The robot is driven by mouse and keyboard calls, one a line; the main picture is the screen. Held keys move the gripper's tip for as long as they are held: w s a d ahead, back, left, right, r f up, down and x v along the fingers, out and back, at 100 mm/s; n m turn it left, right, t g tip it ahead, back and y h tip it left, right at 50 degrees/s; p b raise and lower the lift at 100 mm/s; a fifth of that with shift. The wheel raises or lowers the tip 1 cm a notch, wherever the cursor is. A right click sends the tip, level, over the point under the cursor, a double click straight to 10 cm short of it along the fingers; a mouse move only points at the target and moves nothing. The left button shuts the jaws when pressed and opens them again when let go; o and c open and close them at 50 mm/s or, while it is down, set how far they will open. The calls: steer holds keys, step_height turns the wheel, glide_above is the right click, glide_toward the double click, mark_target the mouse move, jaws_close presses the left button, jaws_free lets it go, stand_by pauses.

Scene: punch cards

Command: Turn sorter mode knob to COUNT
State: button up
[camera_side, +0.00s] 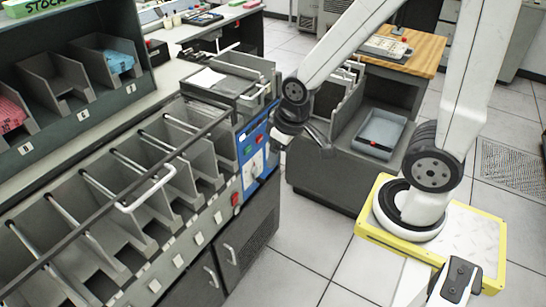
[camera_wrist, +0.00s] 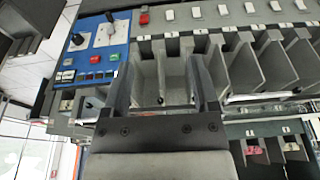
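The sorter's blue control panel (camera_side: 252,150) faces the aisle at the end of the pocket row. In the wrist view the panel (camera_wrist: 95,42) is at the upper left. In the side view my gripper's dark end is close to the panel's right, apart from the knobs as far as I can see.
Sorter pockets (camera_side: 125,185) with a white handle (camera_side: 148,190) run left. A grey cabinet with a tray (camera_side: 380,133) stands right. The floor (camera_side: 300,260) in front is clear.

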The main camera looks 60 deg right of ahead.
steer(key=shift+o, duration=0.6)
steer(key=shift+r, duration=0.35)
steer(key=w+d+r+n+t+h, duration=0.3)
steer(key=w+d+n+t, duration=0.35)
steer(key=w+d, duration=0.75)
steer(key=s+d+n+t+h, duration=0.2)
steer(key=d+n+t+h, duration=0.4)
steer(key=d, duration=0.9)
step_height(320, 180, down, 36)
steer(key=t+y, duration=0.1)
steer(key=y, duration=0.1)
steer(key=shift+w+n, duration=0.2)
steer(key=shift+n, duration=0.25)
steer(key=shift+t, duration=0.25)
